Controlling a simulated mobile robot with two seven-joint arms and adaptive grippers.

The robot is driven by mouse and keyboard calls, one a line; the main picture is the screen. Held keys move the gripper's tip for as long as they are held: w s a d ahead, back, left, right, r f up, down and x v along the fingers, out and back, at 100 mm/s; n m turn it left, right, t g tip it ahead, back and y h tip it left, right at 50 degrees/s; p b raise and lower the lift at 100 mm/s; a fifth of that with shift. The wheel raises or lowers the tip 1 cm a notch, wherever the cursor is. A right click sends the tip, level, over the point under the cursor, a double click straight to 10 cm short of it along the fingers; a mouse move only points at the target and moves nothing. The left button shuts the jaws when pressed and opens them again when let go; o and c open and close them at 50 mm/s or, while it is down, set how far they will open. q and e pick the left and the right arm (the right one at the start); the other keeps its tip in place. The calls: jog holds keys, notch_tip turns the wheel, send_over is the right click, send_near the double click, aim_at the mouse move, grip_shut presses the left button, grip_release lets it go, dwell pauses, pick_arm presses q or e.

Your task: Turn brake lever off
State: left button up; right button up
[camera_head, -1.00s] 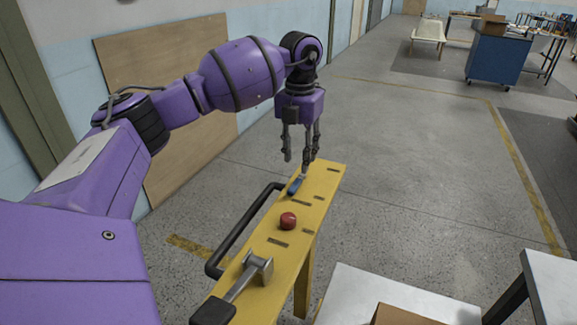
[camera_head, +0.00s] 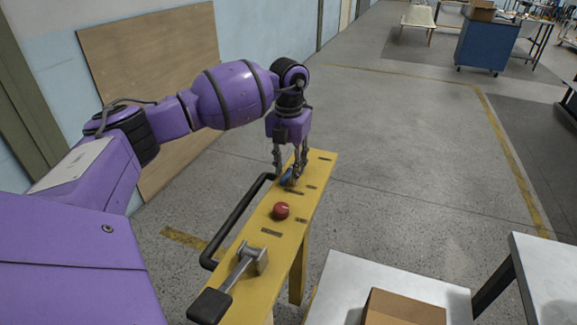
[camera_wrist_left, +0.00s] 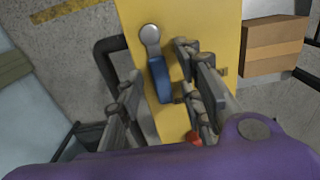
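A yellow panel (camera_head: 301,214) carries a small lever with a blue handle (camera_head: 287,176) near its far end. In the left wrist view the blue handle (camera_wrist_left: 160,82) hangs from a round grey pivot (camera_wrist_left: 149,33). My left gripper (camera_head: 289,181) is down at this lever, with its fingers open on both sides of the blue handle; gaps show between handle and fingers. A larger grey lever with a black grip (camera_head: 210,306) is at the panel's near end. Which one is the brake lever, I cannot tell. My right gripper is not in view.
A red knob (camera_head: 281,211) stands on the panel between the two levers. A black rail (camera_head: 233,220) runs along the panel's left side. A cardboard box (camera_head: 402,308) sits on a metal table (camera_head: 345,283) at lower right. Open floor lies beyond the panel.

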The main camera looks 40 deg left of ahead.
pick_arm(q)
jog(key=shift+c, duration=0.2)
grip_shut()
